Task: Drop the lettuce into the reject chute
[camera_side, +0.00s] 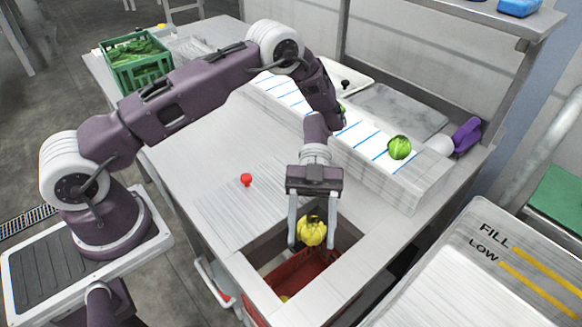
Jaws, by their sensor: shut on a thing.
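My gripper (312,242) points down and is shut on a yellow head of lettuce (311,229), one finger on each side of it. The lettuce hangs over the square opening of the reject chute (346,238) in the metal counter, toward its far side. Red inner surfaces (300,275) show below in the chute. A small yellow bit shows low in the opening, partly hidden by the front rim. Whether the lettuce is above or just below the rim is hard to tell.
A green lettuce (399,147) sits on the white strip with blue lines (362,131) behind. A red button (247,180) stands on the counter left of the chute. A green crate of greens (137,66) is at the back left. A purple item (466,136) lies at the right.

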